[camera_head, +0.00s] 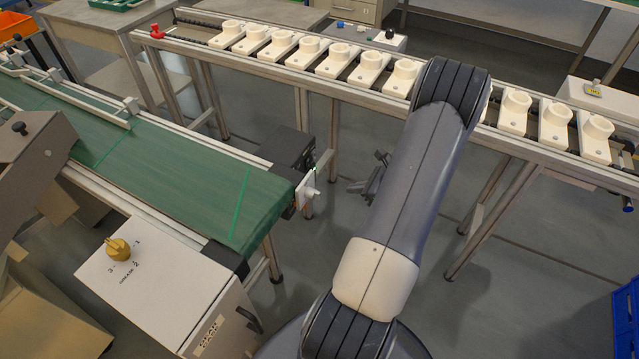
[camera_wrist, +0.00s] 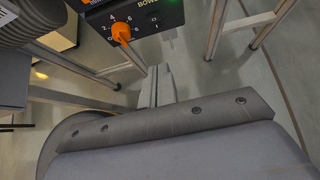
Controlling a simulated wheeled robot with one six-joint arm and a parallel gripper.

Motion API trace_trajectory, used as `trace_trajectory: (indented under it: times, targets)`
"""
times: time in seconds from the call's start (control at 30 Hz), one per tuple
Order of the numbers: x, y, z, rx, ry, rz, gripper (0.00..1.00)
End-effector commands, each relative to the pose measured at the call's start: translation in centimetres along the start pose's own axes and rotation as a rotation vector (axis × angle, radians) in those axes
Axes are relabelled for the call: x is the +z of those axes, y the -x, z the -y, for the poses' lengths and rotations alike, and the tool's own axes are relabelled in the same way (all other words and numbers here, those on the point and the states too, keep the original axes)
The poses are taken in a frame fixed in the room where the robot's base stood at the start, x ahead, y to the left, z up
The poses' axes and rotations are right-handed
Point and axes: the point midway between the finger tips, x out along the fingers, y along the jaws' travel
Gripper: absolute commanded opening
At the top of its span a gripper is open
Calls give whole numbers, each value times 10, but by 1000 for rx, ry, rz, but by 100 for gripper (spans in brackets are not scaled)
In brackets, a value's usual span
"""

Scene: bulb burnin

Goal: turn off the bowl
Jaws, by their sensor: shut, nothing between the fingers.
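A black control panel (camera_wrist: 150,18) with lettering that starts "BOW" shows at the top of the wrist view. It carries an orange knob (camera_wrist: 121,32) ringed by numbers, and a small green light (camera_wrist: 154,13). I cannot tell which mark the knob points to. In the head view a black box (camera_head: 289,146) stands beside the green conveyor's end, its face turned away. My gripper (camera_wrist: 156,72) is shut and empty, below the panel in the wrist view and apart from the knob. In the head view my gripper (camera_head: 368,186) is partly hidden behind my arm.
A green conveyor (camera_head: 160,175) runs along the left. A white cabinet (camera_head: 165,290) with a yellow knob (camera_head: 118,249) stands in front of it. A rail table (camera_head: 300,78) carries several white sockets (camera_head: 308,50) across the back. Open floor lies between conveyor and rail.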

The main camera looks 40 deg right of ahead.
Motion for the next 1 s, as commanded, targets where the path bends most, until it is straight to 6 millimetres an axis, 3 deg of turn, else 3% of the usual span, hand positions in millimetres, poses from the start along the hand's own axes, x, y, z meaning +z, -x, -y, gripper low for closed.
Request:
trace_trajectory:
  times: [0.27, 0.73, 1.0]
  targets:
    - [0, -12, -1, 3, 1, 0, 0]
    - [-1, -106, -1, 4, 1, -1, 0]
    - [25, -126, 0, 1, 2, 0, 0]
